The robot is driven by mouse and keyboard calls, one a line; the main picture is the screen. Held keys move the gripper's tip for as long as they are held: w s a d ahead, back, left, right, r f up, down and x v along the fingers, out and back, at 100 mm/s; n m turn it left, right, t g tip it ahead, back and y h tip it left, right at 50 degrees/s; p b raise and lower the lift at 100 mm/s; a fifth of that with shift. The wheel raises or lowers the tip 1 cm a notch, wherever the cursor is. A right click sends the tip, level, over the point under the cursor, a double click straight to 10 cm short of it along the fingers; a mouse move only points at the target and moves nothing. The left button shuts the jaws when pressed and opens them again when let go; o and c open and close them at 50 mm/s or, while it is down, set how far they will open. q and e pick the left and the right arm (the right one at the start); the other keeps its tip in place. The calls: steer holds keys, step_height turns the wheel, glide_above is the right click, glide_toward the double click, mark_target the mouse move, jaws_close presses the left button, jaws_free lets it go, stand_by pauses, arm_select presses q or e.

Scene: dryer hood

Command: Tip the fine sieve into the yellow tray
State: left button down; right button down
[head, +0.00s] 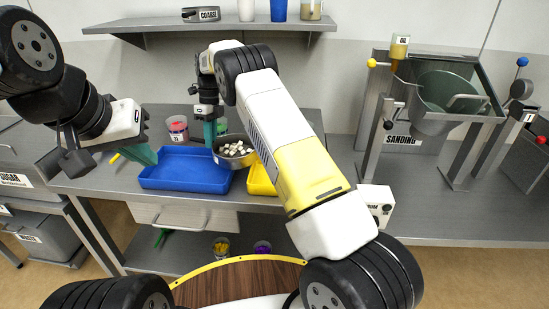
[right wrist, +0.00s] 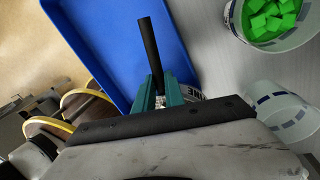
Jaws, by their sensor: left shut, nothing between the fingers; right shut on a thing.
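The fine sieve (head: 236,150) is a metal bowl holding several white pieces. It hangs between the blue tray and the yellow tray (head: 260,180), and looks about level. My right gripper (head: 209,137) is shut on its black handle (right wrist: 150,50). In the right wrist view a bit of the sieve's labelled wall (right wrist: 190,94) shows beside the fingers; the rest is hidden by the gripper. The yellow tray is largely hidden behind my right arm in the head view. My left gripper (head: 146,155) is shut and empty, over the left end of the blue tray.
The blue tray (head: 187,170) looks empty. A cup of green cubes (right wrist: 270,18) and a cup with red contents (head: 177,128) stand behind it. A box (head: 376,204) and the sanding machine (head: 430,95) are to the right. A sieve labelled COARSE (head: 201,14) sits on the shelf.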

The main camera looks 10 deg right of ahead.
mark_target(229, 143)
steer(key=shift+s+d+r+t+y, duration=0.4)
steer(key=shift+d+r+y, duration=0.25)
steer(key=shift+r, duration=0.35)
steer(key=shift+s+d+r+t+y, duration=0.3)
steer(key=shift+d+r+y, duration=0.25)
steer(key=shift+d+r, duration=0.3)
steer(key=shift+s+d+r+t+y, duration=0.3)
steer(key=shift+s+d+r+y, duration=0.25)
steer(key=shift+r, duration=0.55)
steer(key=shift+s+d+r+t+y, duration=0.15)
steer(key=shift+s+d+y, duration=0.15)
steer(key=shift+d, duration=0.2)
steer(key=shift+s+d+r+t+y, duration=0.1)
steer(key=shift+s+d+t+y, duration=0.05)
steer(key=shift+d+y, duration=0.3)
steer(key=shift+s+d+r+n+t+y+p, duration=0.3)
steer(key=shift+s+d+r, duration=0.2)
steer(key=shift+d, duration=0.2)
steer(key=shift+s+d+r+n+t+y+p, duration=0.1)
steer(key=shift+s+d+r+t+y+p, duration=0.15)
steer(key=shift+s+d+r+y, duration=0.3)
steer(key=shift+w+d, duration=0.15)
steer(key=shift+d, duration=0.1)
steer(key=shift+s+d+r+t+y+p, duration=0.1)
steer(key=shift+s+d+t+y+p, duration=0.05)
steer(key=shift+s+d+y+p, duration=0.2)
steer(key=shift+s+d+t+y+p, duration=0.1)
steer(key=shift+d+y+p, duration=0.2)
steer(key=shift+d, duration=0.15)
